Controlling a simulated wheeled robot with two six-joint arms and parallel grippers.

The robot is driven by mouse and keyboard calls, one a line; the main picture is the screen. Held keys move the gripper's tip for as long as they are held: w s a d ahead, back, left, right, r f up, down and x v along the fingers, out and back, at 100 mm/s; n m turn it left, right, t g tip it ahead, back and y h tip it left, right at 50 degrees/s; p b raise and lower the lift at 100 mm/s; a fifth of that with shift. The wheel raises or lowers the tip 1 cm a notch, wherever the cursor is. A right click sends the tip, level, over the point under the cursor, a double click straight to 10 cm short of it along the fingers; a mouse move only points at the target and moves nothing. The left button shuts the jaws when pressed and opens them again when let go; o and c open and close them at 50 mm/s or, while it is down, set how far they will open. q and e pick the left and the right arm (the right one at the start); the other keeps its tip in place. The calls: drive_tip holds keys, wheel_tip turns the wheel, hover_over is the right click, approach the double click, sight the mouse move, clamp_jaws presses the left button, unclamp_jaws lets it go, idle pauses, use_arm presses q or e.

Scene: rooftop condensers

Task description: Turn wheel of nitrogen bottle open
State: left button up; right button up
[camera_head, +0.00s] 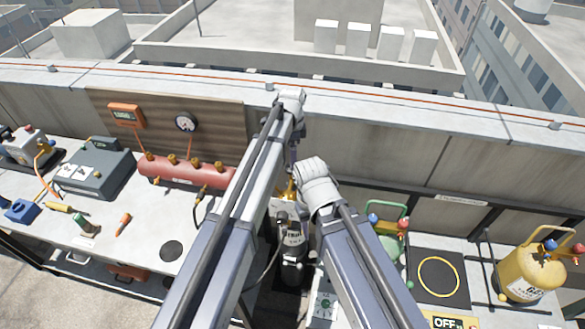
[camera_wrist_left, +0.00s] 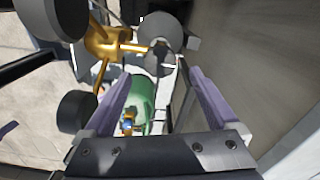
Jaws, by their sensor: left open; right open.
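The black nitrogen bottle (camera_head: 292,255) stands upright below the workbench's right end, partly hidden by my arms. Its brass valve (camera_head: 289,190) shows between my two arms; it is also close in the left wrist view (camera_wrist_left: 105,43). A round grey disc (camera_wrist_left: 160,30), which may be the wheel, sits on a brass stem just beyond my left fingertips. My left gripper (camera_wrist_left: 160,75) is open with nothing between its purple fingers; in the head view it is mostly hidden behind its wrist. My right gripper (camera_head: 312,178) is beside the valve on the right, its fingers mostly hidden.
The workbench (camera_head: 150,230) at left holds a red manifold (camera_head: 180,172), a grey case (camera_head: 95,172) and small tools. A green cylinder (camera_head: 388,235) and a yellow cylinder (camera_head: 530,272) stand at right. The parapet wall (camera_head: 430,165) runs behind.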

use_arm(q)
wheel_tip(320, 180, down, 5)
drive_tip(key=b, duration=0.4)
drive_tip(key=shift+c, duration=0.4)
drive_tip(key=c, duration=1.3)
